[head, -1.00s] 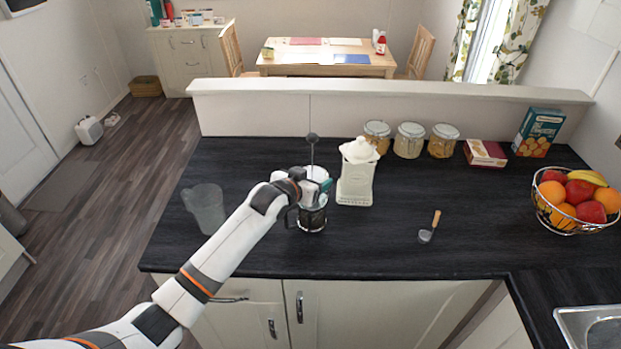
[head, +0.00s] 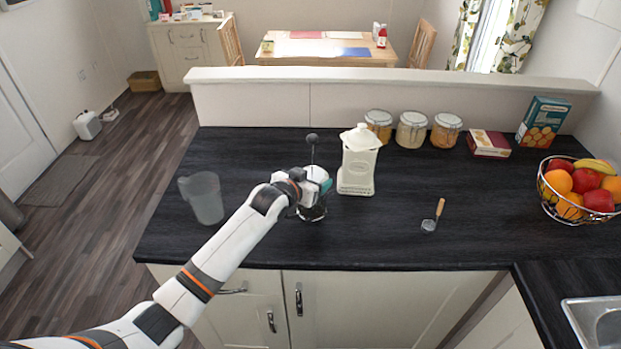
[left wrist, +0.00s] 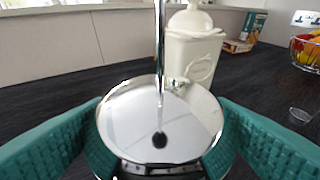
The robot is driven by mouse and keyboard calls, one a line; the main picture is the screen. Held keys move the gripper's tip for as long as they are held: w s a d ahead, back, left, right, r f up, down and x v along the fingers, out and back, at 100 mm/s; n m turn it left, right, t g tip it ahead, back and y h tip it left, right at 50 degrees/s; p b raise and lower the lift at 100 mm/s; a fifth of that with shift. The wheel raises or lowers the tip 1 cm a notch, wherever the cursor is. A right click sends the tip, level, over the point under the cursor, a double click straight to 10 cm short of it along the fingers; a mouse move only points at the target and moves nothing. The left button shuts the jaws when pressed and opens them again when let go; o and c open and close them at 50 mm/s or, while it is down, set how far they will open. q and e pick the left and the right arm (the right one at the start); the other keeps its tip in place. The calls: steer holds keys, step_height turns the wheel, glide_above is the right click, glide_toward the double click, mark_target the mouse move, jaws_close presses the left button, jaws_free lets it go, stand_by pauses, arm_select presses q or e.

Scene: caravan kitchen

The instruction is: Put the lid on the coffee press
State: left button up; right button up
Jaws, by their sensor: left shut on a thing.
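My left gripper (head: 322,186) is shut on the coffee press lid, with one teal finger on each side of it. In the left wrist view the lid (left wrist: 125,125) is a shiny round metal disc, with the thin plunger rod (left wrist: 160,50) standing up from its middle. The rod's dark knob (head: 312,138) shows above the gripper in the head view. The coffee press (head: 312,214) stands on the dark counter directly below, mostly hidden by the gripper; only its dark lower part shows. Whether the lid touches its rim is hidden. My right gripper is not in view.
A cream lidded canister (head: 357,165) stands close to the right of the gripper. A translucent jug (head: 205,198) stands to the left. A wood-handled scoop (head: 434,215), jars (head: 411,130), boxes and a fruit basket (head: 578,190) are further right.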

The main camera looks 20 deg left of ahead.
arm_select(q)
steer(key=o, duration=1.1)
steer(key=shift+s, duration=0.1)
steer(key=b+v, duration=0.2)
steer(key=v, duration=1)
